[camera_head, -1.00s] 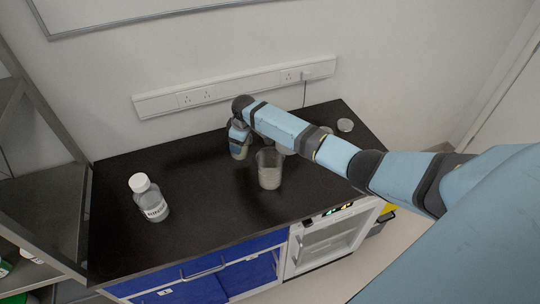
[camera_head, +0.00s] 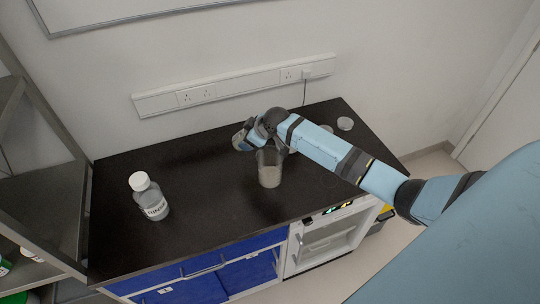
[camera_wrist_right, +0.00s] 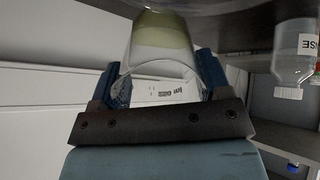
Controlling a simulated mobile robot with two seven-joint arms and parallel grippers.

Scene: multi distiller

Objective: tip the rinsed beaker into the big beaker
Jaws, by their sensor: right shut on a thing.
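The big beaker (camera_head: 269,172) is clear glass with greyish contents and stands upright on the black bench. My right gripper (camera_head: 247,136) is just behind and to the left of its rim in the head view, with the wrist rolled over. It is shut on the rinsed beaker (camera_wrist_right: 160,50), which sits between the two blue fingers (camera_wrist_right: 160,85) in the right wrist view with pale yellow-green liquid in it. In the head view the held beaker is small and mostly hidden by the gripper; I cannot tell whether any liquid is flowing. My left gripper is out of view.
A white-capped bottle (camera_head: 148,197) stands at the left of the bench (camera_head: 215,210). A small round dish (camera_head: 345,124) lies at the back right. A socket rail (camera_head: 235,87) runs along the wall, and a metal shelf (camera_head: 40,195) stands at the left. The front left-centre of the bench is clear.

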